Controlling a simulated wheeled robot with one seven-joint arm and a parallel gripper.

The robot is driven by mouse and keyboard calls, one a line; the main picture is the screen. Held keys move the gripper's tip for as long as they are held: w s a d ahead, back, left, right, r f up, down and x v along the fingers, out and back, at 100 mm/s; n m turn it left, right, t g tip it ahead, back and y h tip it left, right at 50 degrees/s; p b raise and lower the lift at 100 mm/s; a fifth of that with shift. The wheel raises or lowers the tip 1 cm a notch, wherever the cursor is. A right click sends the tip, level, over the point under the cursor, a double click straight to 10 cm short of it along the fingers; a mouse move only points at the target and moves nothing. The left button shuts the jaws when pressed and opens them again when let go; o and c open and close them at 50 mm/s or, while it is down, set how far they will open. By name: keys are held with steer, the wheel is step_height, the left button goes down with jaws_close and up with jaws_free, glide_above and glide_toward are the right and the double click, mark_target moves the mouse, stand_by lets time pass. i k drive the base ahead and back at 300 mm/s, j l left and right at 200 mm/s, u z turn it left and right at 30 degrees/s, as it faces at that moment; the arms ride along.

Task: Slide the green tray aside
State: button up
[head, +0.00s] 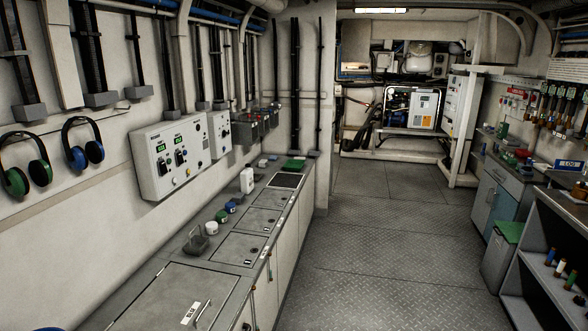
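A small flat green thing (294,164), which looks like the green tray, lies at the far end of the long grey counter (222,245) on the left. It sits just behind a dark rectangular panel (285,181) set in the counter top. It is small at this distance, so I cannot tell whether anything lies in it. My gripper is not in view.
A white canister (247,181), a blue item (230,207), a white cup (211,228) and a wire basket (196,242) stand along the counter's wall side. A bin with a green top (509,232) stands right. The metal floor (390,240) between is clear.

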mark_target(292, 164)
steer(key=i+l+z, duration=0.15)
steer(key=i+z, duration=0.2)
steer(key=i, duration=0.45)
steer(key=i+z, duration=0.15)
steer(key=i, duration=2.65)
steer(key=i+u, duration=0.1)
steer(key=i, duration=0.75)
steer(key=i+l+u, duration=0.15)
steer(key=i, duration=0.7)
steer(key=i+u, duration=0.3)
steer(key=u, duration=0.2)
steer(key=i+l+u, duration=0.25)
steer(key=u, duration=0.2)
steer(key=i+l+u, duration=0.25)
steer(key=u, duration=0.25)
steer(key=i+l+u, duration=0.2)
steer(key=l+u, duration=0.25)
steer(key=i+l+u, duration=0.15)
steer(key=u, duration=0.35)
steer(key=i+l+u, duration=0.25)
steer(key=u, duration=0.25)
steer(key=i+l+u, duration=0.1)
steer(key=l+u, duration=0.15)
steer(key=u, duration=0.25)
steer(key=i+l+u, duration=0.1)
steer(key=l+u, duration=0.25)
steer(key=u, duration=0.15)
